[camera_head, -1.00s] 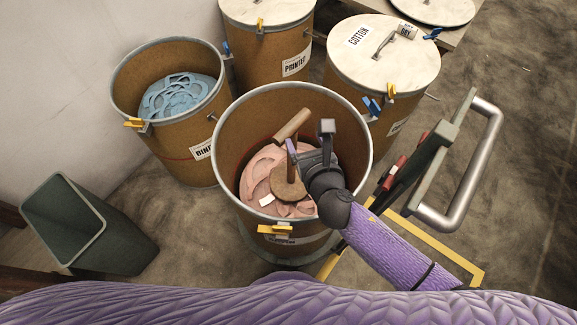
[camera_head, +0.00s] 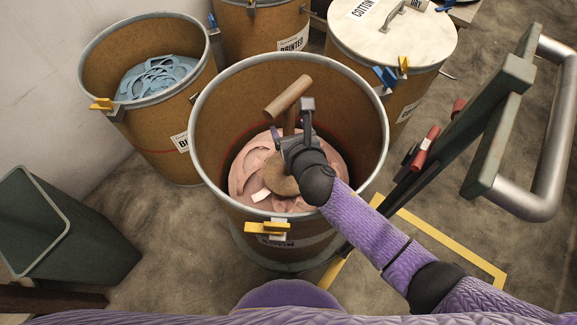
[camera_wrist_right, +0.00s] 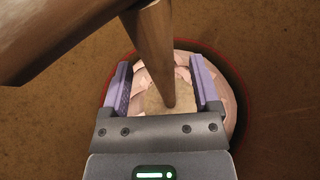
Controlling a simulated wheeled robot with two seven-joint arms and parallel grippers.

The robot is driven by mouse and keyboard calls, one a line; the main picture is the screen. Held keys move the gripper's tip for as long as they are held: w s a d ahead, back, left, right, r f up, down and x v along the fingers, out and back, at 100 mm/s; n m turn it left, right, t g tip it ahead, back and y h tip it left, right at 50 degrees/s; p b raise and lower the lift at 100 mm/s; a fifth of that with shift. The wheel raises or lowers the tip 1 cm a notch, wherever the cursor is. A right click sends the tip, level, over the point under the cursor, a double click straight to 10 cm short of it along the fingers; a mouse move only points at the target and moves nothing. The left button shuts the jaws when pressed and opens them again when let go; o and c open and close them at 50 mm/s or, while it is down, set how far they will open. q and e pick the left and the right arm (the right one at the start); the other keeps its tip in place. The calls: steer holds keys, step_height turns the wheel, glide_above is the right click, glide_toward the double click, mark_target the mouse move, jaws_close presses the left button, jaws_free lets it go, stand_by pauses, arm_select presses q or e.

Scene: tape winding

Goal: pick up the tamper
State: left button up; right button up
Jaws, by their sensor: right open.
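My right gripper (camera_head: 291,135) reaches into the drum from the right and is open at the tamper's shaft. In the right wrist view the shaft (camera_wrist_right: 153,55) runs down between the two purple finger pads (camera_wrist_right: 160,85), with a gap on each side. The crossbar crosses the upper left there. My left gripper is not in view.
A green bin (camera_head: 75,235) is at the lower left. A green frame with a metal handle (camera_head: 548,130) stands close to my right arm.

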steer(key=shift+w+a+f+b, duration=0.2)
steer(key=shift+w+f+b, duration=0.1)
steer(key=shift+w+f, duration=0.4)
steer(key=shift+w+r, duration=0.15)
steer(key=shift+r, duration=0.2)
jaws_close()
stand_by(0.5)
